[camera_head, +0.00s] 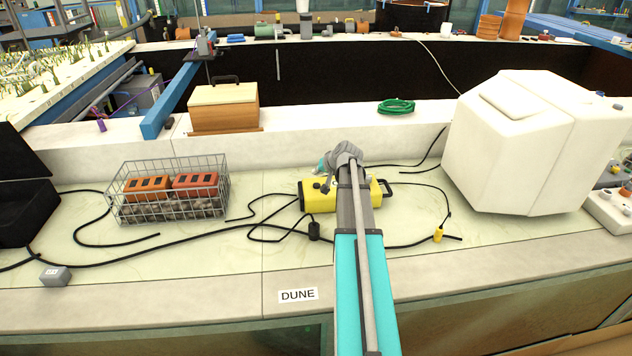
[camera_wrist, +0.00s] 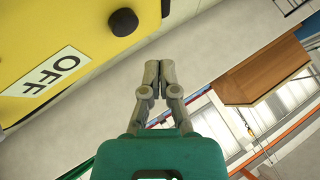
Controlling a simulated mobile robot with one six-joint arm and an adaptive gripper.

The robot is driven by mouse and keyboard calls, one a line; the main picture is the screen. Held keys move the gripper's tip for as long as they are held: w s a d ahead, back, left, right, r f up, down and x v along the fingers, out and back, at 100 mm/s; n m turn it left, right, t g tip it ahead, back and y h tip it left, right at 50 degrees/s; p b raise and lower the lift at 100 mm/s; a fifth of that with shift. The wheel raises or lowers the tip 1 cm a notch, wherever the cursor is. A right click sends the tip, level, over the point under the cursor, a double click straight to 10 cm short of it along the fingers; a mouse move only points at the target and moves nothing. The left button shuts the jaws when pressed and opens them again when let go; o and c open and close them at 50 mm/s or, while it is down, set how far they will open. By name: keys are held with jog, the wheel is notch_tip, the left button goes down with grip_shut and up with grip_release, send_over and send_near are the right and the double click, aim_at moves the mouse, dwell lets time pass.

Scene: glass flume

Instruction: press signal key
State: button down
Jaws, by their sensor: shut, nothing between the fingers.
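A yellow box (camera_head: 319,202) with a black handle lies on the bench near the middle in the head view. Its yellow face (camera_wrist: 50,35) fills the upper left of the wrist view, with a white OFF label (camera_wrist: 51,71). A black round knob (camera_wrist: 123,22) stands out from it near its edge. I cannot tell from the frames whether this is the signal key. My gripper (camera_wrist: 159,65) is shut and empty, with its fingertips beside the box's edge, below and right of the knob in the wrist view. In the head view my arm hides part of the box.
A wire basket (camera_head: 170,205) with orange-red blocks stands left of the box, a white covered bulk (camera_head: 520,145) right. Black cables cross the bench around the box. A wooden box (camera_head: 224,112) and green hose coil (camera_head: 396,106) sit on the ledge behind. A DUNE label (camera_head: 298,295) marks the front edge.

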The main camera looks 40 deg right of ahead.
aim_at(317, 185)
jog(key=shift+r+p, duration=1.65)
jog(key=shift+r, duration=0.25)
